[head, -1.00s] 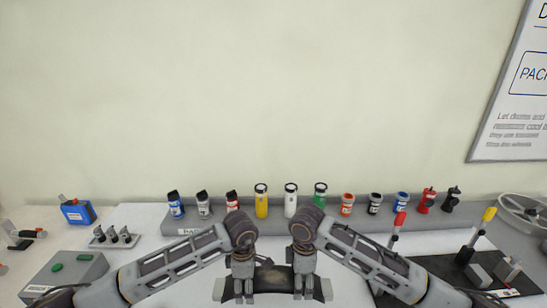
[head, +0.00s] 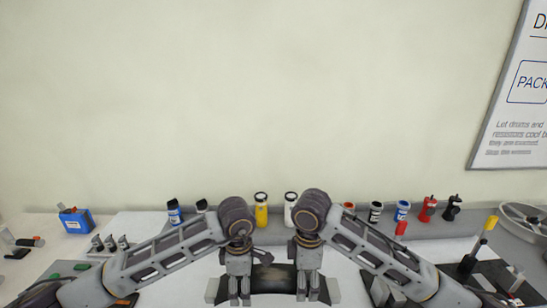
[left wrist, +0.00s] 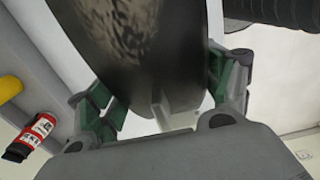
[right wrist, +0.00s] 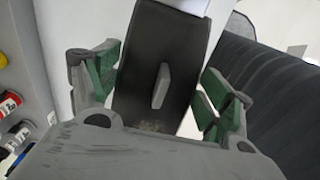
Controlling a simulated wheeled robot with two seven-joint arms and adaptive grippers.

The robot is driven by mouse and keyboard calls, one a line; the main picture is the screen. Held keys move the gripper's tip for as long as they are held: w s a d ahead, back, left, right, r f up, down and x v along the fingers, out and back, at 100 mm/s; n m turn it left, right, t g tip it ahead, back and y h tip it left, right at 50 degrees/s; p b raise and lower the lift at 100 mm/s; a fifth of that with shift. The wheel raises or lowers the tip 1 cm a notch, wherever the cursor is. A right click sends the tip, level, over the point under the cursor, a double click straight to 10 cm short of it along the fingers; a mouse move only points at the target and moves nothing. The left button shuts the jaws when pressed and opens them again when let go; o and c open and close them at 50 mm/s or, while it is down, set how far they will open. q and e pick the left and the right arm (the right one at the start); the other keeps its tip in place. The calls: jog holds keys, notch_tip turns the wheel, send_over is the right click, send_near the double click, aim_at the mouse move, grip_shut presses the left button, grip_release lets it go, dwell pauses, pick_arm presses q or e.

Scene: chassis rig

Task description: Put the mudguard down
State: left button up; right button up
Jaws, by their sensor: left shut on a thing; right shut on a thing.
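The mudguard (head: 273,279) is a dark, curved piece at the bottom centre of the head view, spanning between my two grippers. My left gripper (head: 239,297) is shut on its left part. The left wrist view shows the mudguard's dark, glossy face (left wrist: 145,45) between the green-padded fingers. My right gripper (head: 307,293) is shut on its right part. The right wrist view shows a dark strip of the mudguard (right wrist: 145,60) with a grey tab between the fingers. The mudguard's underside and whatever is directly below it are hidden.
A row of bottles, including a yellow one (head: 261,210), stands on a grey rack along the wall. A blue box (head: 75,220) stands at left. White table shows between.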

pick_arm(q)
jog(key=shift+s+r, duration=0.35)
jog(key=shift+r, duration=1.1)
jog(key=shift+s+r, duration=0.4)
jog(key=shift+r, duration=1.05)
jog(key=shift+s+r, duration=0.35)
jog(key=shift+r, duration=1.1)
pick_arm(e)
jog(key=shift+s+r, duration=0.4)
jog(key=shift+r, duration=1.05)
jog(key=shift+s+r, duration=0.35)
jog(key=shift+r, duration=1.1)
jog(key=shift+s+r, duration=0.4)
jog(key=shift+r, duration=1.05)
pick_arm(q)
jog(key=shift+d, duration=0.1)
